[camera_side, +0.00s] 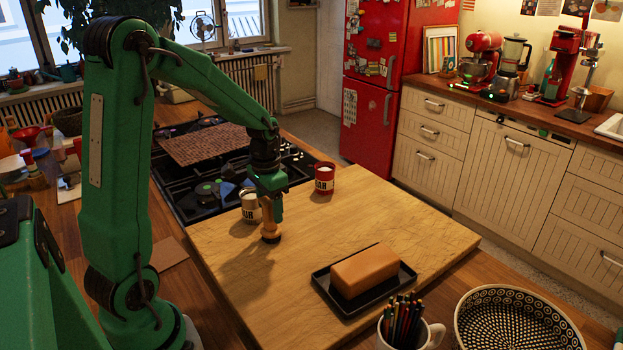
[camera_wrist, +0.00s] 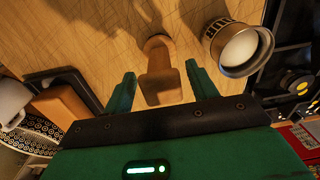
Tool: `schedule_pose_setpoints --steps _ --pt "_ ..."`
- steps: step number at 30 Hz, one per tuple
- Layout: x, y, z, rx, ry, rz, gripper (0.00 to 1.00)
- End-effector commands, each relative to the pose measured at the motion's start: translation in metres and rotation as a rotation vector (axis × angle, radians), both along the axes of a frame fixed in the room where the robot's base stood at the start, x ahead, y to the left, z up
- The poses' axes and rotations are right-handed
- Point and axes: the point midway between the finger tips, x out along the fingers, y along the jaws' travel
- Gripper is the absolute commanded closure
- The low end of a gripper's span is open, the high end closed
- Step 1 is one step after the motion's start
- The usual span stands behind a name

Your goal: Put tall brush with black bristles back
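The tall wooden brush (camera_side: 270,226) stands upright on the wooden board, with a dark band at its foot; the bristles are barely visible. In the wrist view the brush (camera_wrist: 161,75) is seen from above, with its handle top between my fingers. My gripper (camera_side: 271,208) is over the upper handle, pointing down. In the wrist view my gripper (camera_wrist: 161,84) has its two green fingers apart, with a gap on each side of the handle. It is open and not closed on the brush.
A silver tin (camera_side: 250,208) stands close to the brush, also in the wrist view (camera_wrist: 240,48). A red tin (camera_side: 325,179) is behind. A black tray (camera_side: 334,300) holds a tan block (camera_side: 365,270). The board's (camera_side: 410,222) right side is clear. The hob (camera_side: 180,199) lies left.

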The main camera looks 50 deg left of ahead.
Motion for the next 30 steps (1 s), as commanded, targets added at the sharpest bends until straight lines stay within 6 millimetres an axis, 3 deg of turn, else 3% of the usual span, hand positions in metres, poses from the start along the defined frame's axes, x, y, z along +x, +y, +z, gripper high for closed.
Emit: schedule_pose_setpoints --steps 14,20,30 --pt "0.001 0.0 0.008 0.002 -0.004 0.0 0.43" --pt "0.0 0.001 0.03 0.002 -0.005 0.0 0.43" --pt "-0.002 0.001 0.084 0.003 -0.005 0.0 0.43"
